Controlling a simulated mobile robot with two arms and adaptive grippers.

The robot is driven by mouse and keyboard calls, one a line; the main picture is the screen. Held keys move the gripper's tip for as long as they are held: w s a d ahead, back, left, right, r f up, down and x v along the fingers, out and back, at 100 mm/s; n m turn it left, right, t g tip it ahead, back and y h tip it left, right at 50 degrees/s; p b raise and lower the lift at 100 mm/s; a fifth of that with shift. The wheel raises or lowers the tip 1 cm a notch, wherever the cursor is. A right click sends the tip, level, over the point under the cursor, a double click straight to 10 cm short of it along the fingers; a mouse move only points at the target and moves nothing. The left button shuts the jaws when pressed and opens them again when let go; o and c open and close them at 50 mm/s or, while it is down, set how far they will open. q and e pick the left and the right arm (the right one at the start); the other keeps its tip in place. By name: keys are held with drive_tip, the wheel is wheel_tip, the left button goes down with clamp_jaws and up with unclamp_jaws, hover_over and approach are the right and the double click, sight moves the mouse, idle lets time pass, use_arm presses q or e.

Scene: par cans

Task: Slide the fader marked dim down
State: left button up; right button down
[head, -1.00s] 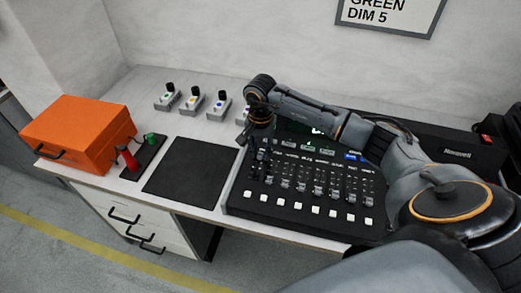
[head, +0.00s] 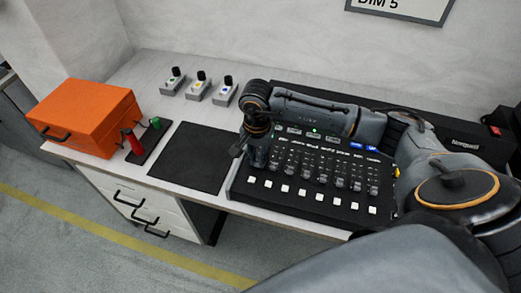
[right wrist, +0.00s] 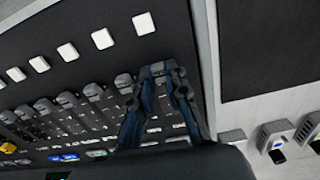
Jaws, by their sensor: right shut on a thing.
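The black lighting console (head: 300,205) lies on the bench with a row of faders (head: 307,172) above a row of white buttons. My right gripper (head: 256,158) is at the console's left end, pointing down. The neighbouring fader cap (right wrist: 124,83) stands just beside the fingers. The fader labels are too small to read, so I cannot tell which is marked dim. My left gripper is out of view.
Left of the console lies a black mat (head: 190,158). Beyond it are a red and green object pair on a small black base (head: 148,150) and an orange case (head: 90,118). Small switch boxes (head: 198,90) stand behind. A sign (head: 400,8) hangs on the wall.

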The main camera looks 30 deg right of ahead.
sight(258, 162)
drive_tip(key=shift+s, duration=0.1)
drive_tip(key=c, duration=1.3)
unclamp_jaws()
drive_tip(key=shift+a, duration=0.1)
drive_tip(key=shift+r, duration=0.4)
wheel_tip(258, 162, up, 11)
drive_tip(key=shift+r, duration=0.1)
